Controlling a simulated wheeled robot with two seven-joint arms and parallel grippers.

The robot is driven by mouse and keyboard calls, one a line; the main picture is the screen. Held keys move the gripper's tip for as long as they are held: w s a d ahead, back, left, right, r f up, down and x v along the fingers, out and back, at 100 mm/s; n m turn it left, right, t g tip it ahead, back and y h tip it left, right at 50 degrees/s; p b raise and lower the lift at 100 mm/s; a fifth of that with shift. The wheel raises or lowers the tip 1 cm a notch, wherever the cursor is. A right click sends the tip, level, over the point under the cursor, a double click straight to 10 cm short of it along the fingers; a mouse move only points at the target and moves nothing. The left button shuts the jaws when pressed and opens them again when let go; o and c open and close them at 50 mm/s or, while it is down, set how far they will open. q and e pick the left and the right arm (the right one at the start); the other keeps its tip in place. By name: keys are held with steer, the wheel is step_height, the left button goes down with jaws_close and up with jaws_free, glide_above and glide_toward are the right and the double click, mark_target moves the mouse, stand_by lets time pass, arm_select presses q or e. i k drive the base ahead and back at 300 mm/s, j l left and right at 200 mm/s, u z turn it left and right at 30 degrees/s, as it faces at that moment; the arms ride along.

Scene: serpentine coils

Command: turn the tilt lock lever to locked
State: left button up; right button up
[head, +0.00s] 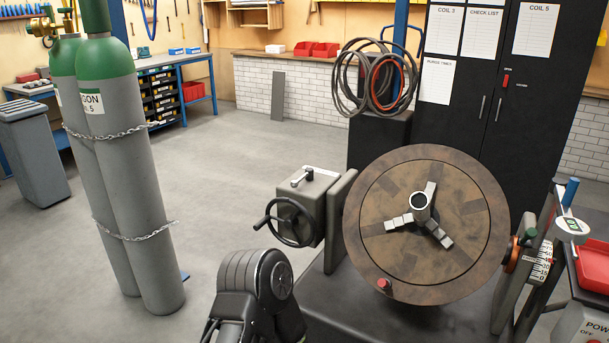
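A round brown turntable (372,215) with a three-jaw chuck (420,208) faces me, tilted up on its dark stand. On its right side, beside a white graduated scale (541,262), is a small lever with a dark green knob (529,234) next to an orange disc (511,255). It looks like the tilt lock lever, but no locked or unlocked mark is readable. On the left side, a grey gearbox (312,200) carries a black handwheel (290,222) and a short lever (303,176) on top. Neither gripper shows; only a black arm link of mine is at the bottom.
Two green-topped gas cylinders (125,180) stand chained at the left. A control box (585,322) and a red tray (594,266) crowd the right edge near the scale. A black cabinet (540,95) stands behind the turntable. Grey floor (225,165) is open at middle left.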

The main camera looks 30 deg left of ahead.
mark_target(308, 175)
steer(key=i+j+z, duration=0.2)
steer(key=j, duration=0.55)
steer(key=i+j+z, duration=0.25)
steer(key=j, duration=0.55)
steer(key=j+z, duration=0.2)
steer(key=j, duration=0.55)
steer(key=k, duration=0.05)
